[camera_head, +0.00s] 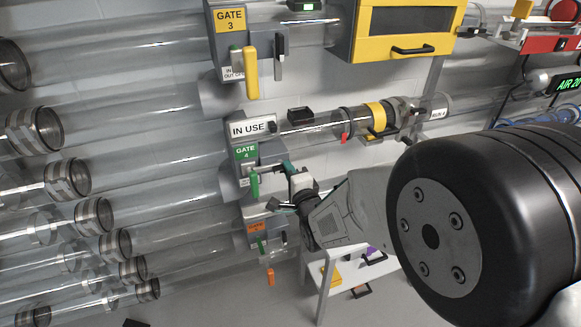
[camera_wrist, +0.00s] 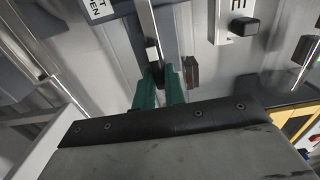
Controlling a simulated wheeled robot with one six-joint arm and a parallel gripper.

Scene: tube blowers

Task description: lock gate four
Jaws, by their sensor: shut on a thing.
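Gate four is the grey housing with a green GATE 4 label (camera_head: 246,152) in the head view. A green handle (camera_head: 255,185) hangs at its front, and a white IN USE sign (camera_head: 252,127) sits at its top. The sign shows partly in the wrist view (camera_wrist: 237,22). My gripper (camera_head: 287,168) is at the housing's right side. In the wrist view, my gripper's green fingertips (camera_wrist: 161,88) are shut on a small part at the end of a light metal bar (camera_wrist: 147,22). The fingers hide most of the gripped part.
Gate 3 (camera_head: 230,20), with a yellow handle (camera_head: 251,73), is above. A gate with an orange label (camera_head: 255,228) is close below. Clear tubes run left and right. A yellow-framed box (camera_head: 354,38) is at upper right. In the wrist view a dark block (camera_wrist: 191,72) stands right beside the fingers.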

